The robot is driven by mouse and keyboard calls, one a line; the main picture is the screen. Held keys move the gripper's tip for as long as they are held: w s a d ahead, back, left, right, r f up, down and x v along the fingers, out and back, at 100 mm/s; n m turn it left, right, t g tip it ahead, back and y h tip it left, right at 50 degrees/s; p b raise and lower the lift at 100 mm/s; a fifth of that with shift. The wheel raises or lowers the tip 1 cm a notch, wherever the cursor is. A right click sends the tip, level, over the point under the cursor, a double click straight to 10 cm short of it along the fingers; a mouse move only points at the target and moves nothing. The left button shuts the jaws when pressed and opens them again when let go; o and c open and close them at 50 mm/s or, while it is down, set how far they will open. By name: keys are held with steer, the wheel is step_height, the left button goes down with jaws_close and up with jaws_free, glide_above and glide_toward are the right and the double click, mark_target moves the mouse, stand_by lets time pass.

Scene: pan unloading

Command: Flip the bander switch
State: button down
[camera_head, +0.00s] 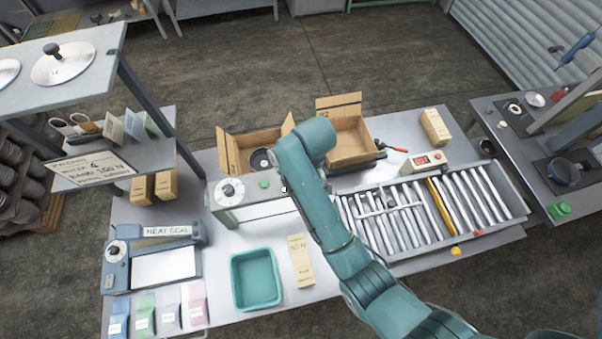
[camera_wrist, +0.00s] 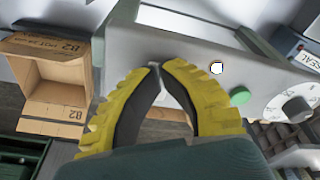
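The grey machine with a dial, which I take to be the bander, stands mid-table in the head view (camera_head: 250,208). Its grey face fills the middle of the wrist view (camera_wrist: 190,75), with a white dial, a green button (camera_wrist: 239,95) and a small white square with a dark edge (camera_wrist: 216,68). My gripper (camera_wrist: 156,66) has yellow-backed, dark-padded fingers whose tips come together in front of this face, left of the square. A small pale spot shows at the tips; I cannot tell if it is a switch. In the head view my arm hides the gripper.
Open cardboard boxes (camera_head: 238,156) stand behind the machine. A roller conveyor (camera_head: 420,215) lies to the right, with a red-display box (camera_head: 430,161) behind it. A heat sealer (camera_head: 150,262), teal tray (camera_head: 256,279) and tan carton (camera_head: 300,260) lie left and in front.

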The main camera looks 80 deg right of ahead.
steer(key=shift+r+p, duration=1.3)
steer(key=shift+r, duration=2.2)
steer(key=w+a+r+n+t, duration=0.35)
steer(key=w+a+r, duration=0.35)
steer(key=w+a, duration=0.35)
steer(key=w+a+r+n+t, duration=0.35)
steer(key=w+a+r, duration=0.25)
steer(key=w+a, duration=0.5)
steer(key=w+a+r+t, duration=0.3)
steer(key=a+r+t, duration=0.25)
steer(key=r, duration=0.55)
steer(key=s+a+r+t, duration=0.1)
steer(key=s+r+t, duration=0.2)
steer(key=r, duration=0.6)
steer(key=s+a+r+t, duration=0.1)
steer(key=s+r+t, duration=0.3)
steer(key=r, duration=0.5)
steer(key=shift+a+r+t, duration=0.3)
steer(key=shift+r+t, duration=0.05)
steer(key=shift+t, duration=0.3)
